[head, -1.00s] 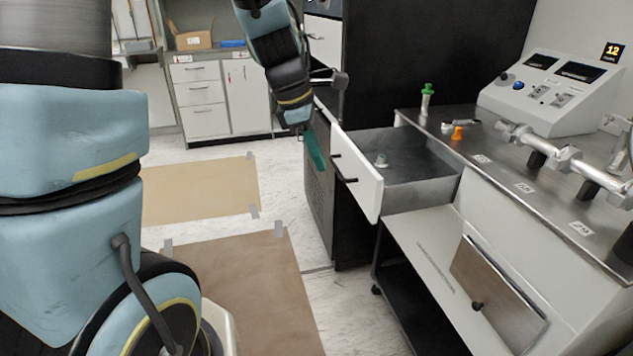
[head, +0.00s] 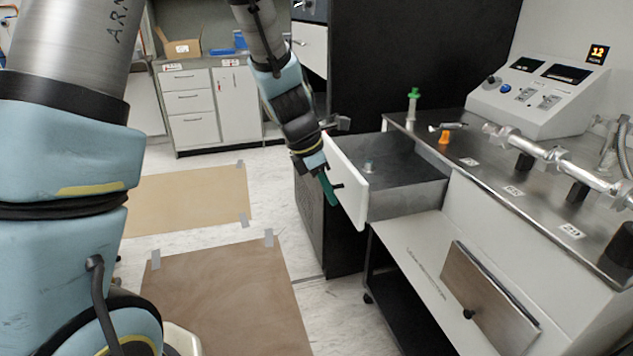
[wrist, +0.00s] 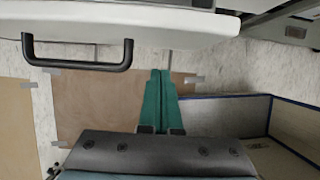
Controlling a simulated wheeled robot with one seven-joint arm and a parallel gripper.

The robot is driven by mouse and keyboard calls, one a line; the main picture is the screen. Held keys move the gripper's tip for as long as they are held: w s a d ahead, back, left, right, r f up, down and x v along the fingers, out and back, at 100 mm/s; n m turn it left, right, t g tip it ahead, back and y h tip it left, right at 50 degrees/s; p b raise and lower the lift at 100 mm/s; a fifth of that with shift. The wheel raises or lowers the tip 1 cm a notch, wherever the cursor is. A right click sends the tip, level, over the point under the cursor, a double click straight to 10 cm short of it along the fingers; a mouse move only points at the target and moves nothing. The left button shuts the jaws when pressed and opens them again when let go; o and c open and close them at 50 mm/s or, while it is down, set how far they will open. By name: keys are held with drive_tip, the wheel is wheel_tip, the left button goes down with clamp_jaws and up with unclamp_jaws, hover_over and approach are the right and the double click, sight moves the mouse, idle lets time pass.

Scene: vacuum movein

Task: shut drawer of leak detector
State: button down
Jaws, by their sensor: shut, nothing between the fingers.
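The leak detector's drawer (head: 405,188) stands pulled out from the cabinet, with its white front panel (head: 348,185) toward my arm and a small pale item (head: 368,166) inside. The black handle (wrist: 78,66) shows on the front panel in the wrist view; in the head view it is partly hidden by my gripper. My gripper (head: 331,196) has green fingers, which are together and empty. It is just in front of the drawer's front panel near the handle. Whether it touches the panel cannot be told.
The leak detector's console (head: 535,95) and a metal pipe fitting (head: 545,155) sit on the steel top, with a green-capped item (head: 413,105) and an orange piece (head: 445,137). A black cabinet (head: 420,60) stands behind. Brown mats (head: 225,300) lie on the floor.

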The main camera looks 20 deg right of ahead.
drive_tip(key=shift+s+d+r, duration=0.1)
drive_tip(key=shift+s+d, duration=0.1)
drive_tip(key=shift+d, duration=1.05)
